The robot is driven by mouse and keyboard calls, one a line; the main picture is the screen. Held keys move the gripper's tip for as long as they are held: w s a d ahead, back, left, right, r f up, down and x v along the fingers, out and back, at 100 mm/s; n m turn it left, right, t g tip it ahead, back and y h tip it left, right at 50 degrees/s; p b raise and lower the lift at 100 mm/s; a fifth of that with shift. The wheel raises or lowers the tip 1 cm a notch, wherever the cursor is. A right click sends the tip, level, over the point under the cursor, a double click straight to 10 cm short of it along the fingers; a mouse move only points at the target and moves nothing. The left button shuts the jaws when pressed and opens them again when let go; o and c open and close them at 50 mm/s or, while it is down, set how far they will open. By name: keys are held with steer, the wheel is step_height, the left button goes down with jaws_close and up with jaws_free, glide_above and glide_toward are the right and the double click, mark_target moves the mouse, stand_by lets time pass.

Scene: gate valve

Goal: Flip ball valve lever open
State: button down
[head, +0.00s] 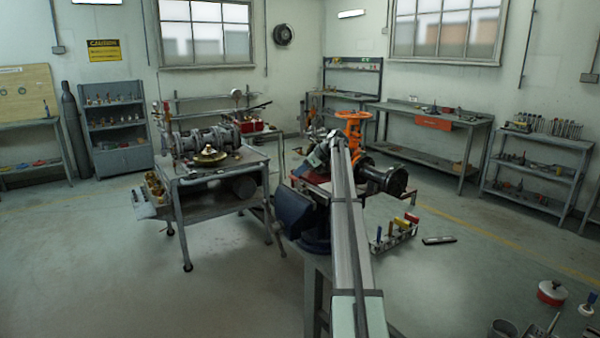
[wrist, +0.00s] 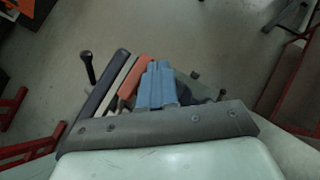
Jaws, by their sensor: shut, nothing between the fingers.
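An orange handwheel (head: 355,125) stands on top of a valve beyond my arm in the head view. A dark flanged pipe end (head: 388,180) points to the right below it. My arm reaches from the bottom toward this valve and covers part of it. A ball valve lever cannot be made out clearly in either view. What look like my gripper's bluish fingers (wrist: 158,82) are together at the middle of the wrist view, with nothing seen held between them. The fingertips are hard to make out in the head view.
A grey cart (head: 215,180) with a flanged pipe assembly (head: 205,140) stands left. A tool caddy (head: 393,236) is right of my arm. Open floor (head: 230,270) lies at front left.

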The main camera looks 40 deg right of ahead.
steer(key=shift+d, duration=0.1)
steer(key=shift+d, duration=0.55)
steer(key=d+r, duration=0.6)
steer(key=d, duration=0.4)
steer(key=shift+r, duration=0.4)
steer(key=shift+s, duration=0.1)
